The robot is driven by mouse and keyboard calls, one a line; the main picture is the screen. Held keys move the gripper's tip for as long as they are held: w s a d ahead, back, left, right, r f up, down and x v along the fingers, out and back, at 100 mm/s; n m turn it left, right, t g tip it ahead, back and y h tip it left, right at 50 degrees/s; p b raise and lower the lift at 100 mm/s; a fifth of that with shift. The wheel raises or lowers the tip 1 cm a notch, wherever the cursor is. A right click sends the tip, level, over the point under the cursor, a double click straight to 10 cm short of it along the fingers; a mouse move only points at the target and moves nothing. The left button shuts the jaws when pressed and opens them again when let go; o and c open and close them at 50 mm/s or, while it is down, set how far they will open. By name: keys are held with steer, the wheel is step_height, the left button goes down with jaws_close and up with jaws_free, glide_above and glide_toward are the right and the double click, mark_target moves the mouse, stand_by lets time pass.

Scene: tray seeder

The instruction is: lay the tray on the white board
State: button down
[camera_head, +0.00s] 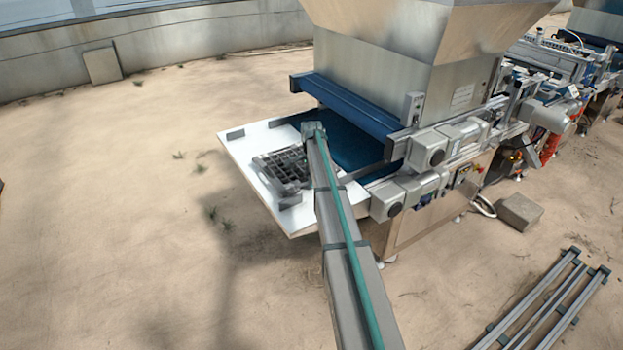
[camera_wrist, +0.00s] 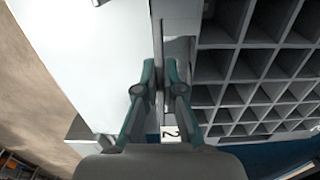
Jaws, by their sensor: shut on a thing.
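The grey tray (camera_head: 281,166), a grid of square cells, is over the white board (camera_head: 240,150) in the head view. In the wrist view the tray (camera_wrist: 255,62) fills the right side, and the white board (camera_wrist: 85,55) lies to its left. My gripper (camera_wrist: 160,78) has its teal fingers shut on the near rim of the tray. In the head view my arm hides the gripper and the tray's right side. I cannot tell whether the tray's underside touches the board or hangs just above it.
The board adjoins the blue belt (camera_head: 345,142) of the seeder, under its steel hopper (camera_head: 395,55). Small grey blocks stand on the board, one at its far left corner (camera_head: 236,134) and one near its front (camera_head: 290,202). Metal rails (camera_head: 545,300) lie at lower right.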

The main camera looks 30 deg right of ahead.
steer(key=shift+f, duration=0.15)
steer(key=c, duration=1.3)
jaws_free()
step_height(320, 180, up, 12)
steer(key=b, duration=0.3)
steer(key=shift+r+b, duration=0.2)
steer(key=shift+b, duration=0.1)
